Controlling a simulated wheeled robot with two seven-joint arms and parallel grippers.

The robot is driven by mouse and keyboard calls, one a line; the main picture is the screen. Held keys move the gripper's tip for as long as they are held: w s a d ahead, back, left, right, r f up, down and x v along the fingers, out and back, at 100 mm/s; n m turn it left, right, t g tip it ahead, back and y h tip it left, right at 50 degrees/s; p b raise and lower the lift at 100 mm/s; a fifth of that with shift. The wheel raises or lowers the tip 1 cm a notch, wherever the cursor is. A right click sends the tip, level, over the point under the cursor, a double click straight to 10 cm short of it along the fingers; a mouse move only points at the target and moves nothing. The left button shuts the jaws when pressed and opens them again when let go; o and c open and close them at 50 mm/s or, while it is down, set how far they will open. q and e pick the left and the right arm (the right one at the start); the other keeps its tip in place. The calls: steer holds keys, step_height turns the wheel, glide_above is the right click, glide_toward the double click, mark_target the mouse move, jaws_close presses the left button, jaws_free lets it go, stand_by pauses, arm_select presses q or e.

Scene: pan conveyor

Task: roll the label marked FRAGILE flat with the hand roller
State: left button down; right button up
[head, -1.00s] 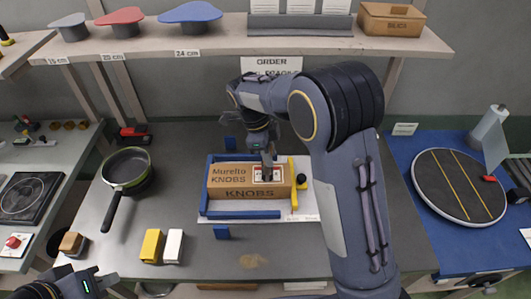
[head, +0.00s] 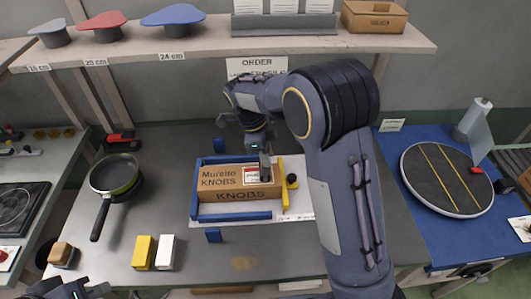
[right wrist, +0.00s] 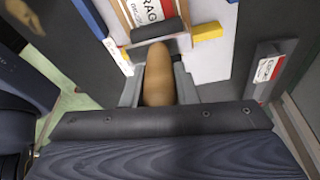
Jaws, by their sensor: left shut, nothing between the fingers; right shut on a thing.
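The brown box (head: 225,196) printed "Murelto KNOBS" lies in a blue frame (head: 244,216) on the grey table. The label (head: 251,176), white and red, lies on its top near the right end; its red part shows cut-off "FRAG" letters in the right wrist view (right wrist: 147,10). My right gripper (head: 265,172) is above the label's right part, shut on the wooden handle (right wrist: 159,78) of the hand roller. Its grey roller (right wrist: 150,33) lies across the label's near edge; whether it presses is unclear. My left gripper (head: 90,291) is shut and empty at the bottom left.
A yellow bar (head: 284,197) borders the box's right end. A pan (head: 116,175), a yellow block (head: 143,252) and a white block (head: 166,252) stand left on the table. A round turntable (head: 447,180) is on the blue mat at right. A shelf (head: 215,47) spans behind.

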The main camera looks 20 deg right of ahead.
steer(key=shift+w+a, duration=0.2)
steer(key=shift+a, duration=0.4)
steer(key=shift+w+a, duration=0.15)
steer(key=shift+a, duration=0.4)
steer(key=shift+a+p, duration=0.1)
steer(key=shift+p, duration=0.2)
steer(key=shift+w+a, duration=0.15)
steer(key=shift+a, duration=0.35)
steer(key=shift+w+a, duration=0.15)
steer(key=shift+a, duration=0.35)
steer(key=shift+d, duration=0.2)
steer(key=shift+s+d, duration=0.2)
steer(key=shift+d, duration=0.35)
steer(key=shift+s+d, duration=0.15)
steer(key=shift+d, duration=0.35)
steer(key=shift+d, duration=0.15)
steer(key=shift+s+d+f, duration=0.1)
steer(key=shift+s+d, duration=0.1)
steer(key=shift+d, duration=0.3)
steer(key=shift+s+d, duration=0.15)
steer(key=shift+d, duration=0.3)
steer(key=shift+w+a, duration=0.1)
steer(key=shift+a, duration=0.15)
